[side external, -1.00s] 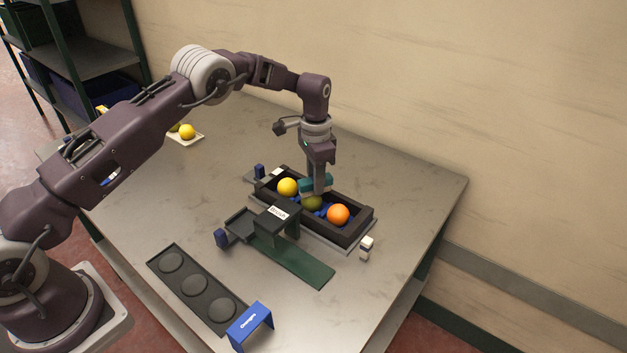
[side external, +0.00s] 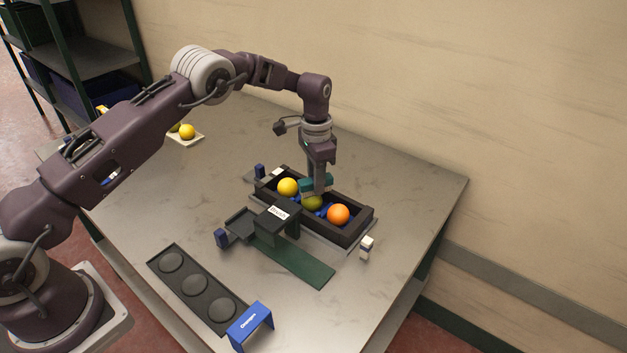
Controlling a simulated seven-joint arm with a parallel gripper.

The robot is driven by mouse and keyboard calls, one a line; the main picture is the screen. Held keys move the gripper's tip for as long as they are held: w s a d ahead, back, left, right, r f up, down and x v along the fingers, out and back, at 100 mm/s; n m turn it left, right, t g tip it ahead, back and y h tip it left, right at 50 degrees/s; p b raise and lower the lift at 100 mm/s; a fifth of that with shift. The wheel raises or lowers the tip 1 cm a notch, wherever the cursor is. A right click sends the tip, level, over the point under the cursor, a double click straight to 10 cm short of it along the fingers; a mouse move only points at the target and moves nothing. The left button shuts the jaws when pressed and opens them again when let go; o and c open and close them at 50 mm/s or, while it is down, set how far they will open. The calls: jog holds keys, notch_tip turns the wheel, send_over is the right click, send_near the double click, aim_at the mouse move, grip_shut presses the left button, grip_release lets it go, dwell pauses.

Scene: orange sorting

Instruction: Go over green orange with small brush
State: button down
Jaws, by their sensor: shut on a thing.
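The green orange (side external: 313,203) sits in the middle of a black tray (side external: 351,234), between a yellow fruit (side external: 288,187) and a bright orange one (side external: 338,215). My gripper (side external: 318,178) points down over the tray and is shut on the small brush (side external: 308,186), which has a teal body. The brush is right above the green orange and hides its top. It looks to be touching the fruit, but the bristles are too small to make out.
A black scanner-like stand with a green strip (side external: 305,267) stands in front of the tray. A dark tray with round recesses (side external: 194,285) and a blue bracket (side external: 250,322) lie nearer the front. The right of the table is clear.

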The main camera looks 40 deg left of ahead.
jog(key=shift+s+a, duration=0.35)
jog(key=shift+s, duration=0.25)
jog(key=shift+s+a, duration=0.3)
jog(key=shift+s, duration=0.25)
jog(key=shift+w+d, duration=0.35)
jog(key=shift+w, duration=0.25)
jog(key=shift+w+d, duration=0.35)
jog(key=shift+w, duration=0.25)
jog(key=shift+s+a+r, duration=0.1)
jog(key=shift+s+a, duration=0.25)
jog(key=shift+s, duration=0.25)
jog(key=shift+r, duration=3.5)
